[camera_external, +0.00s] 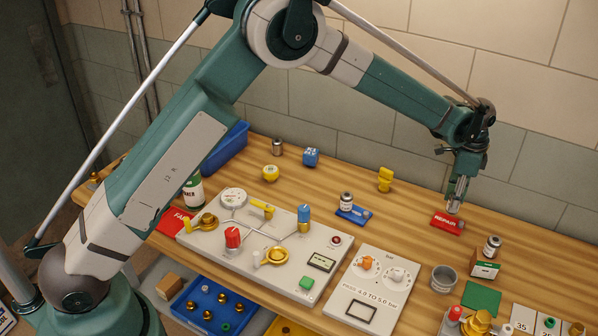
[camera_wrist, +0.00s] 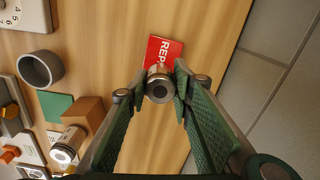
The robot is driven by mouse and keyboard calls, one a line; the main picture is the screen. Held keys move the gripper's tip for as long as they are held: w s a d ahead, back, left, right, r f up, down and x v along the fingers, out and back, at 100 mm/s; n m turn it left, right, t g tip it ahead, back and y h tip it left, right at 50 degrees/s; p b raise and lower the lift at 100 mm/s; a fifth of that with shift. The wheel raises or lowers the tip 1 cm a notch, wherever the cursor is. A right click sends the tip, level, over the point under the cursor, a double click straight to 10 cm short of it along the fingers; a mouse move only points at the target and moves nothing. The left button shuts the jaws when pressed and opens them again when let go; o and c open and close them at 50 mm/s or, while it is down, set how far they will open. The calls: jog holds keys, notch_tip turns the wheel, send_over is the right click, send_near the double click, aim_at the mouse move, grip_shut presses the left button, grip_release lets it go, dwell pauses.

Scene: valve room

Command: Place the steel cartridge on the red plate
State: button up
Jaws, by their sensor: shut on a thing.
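My gripper (camera_external: 458,190) is at the right of the bench, pointing down, with its fingers on either side of a steel cartridge (camera_wrist: 158,86). In the wrist view the cartridge sits between the fingertips (camera_wrist: 160,80), its round end facing the camera. The red plate marked REPAIR (camera_wrist: 165,50) lies just beyond the cartridge, which covers part of it. In the external view this red plate (camera_external: 447,223) is right under the fingertips. I cannot tell whether the cartridge touches it. Another red plate (camera_external: 172,222), partly hidden by my arm, lies at the left.
A labelled cartridge (camera_external: 346,200) stands on a blue plate (camera_external: 358,216). A grey cup (camera_external: 444,279) and green square (camera_external: 482,299) lie nearer. A yellow piece (camera_external: 385,179) stands left.

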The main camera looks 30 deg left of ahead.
jog(key=shift+f, duration=0.35)
jog(key=shift+f, duration=1.85)
jog(key=shift+f, duration=0.2)
jog(key=o, duration=1)
jog(key=shift+r, duration=0.1)
notch_tip(320, 180, up, 12)
jog(key=shift+r, duration=0.1)
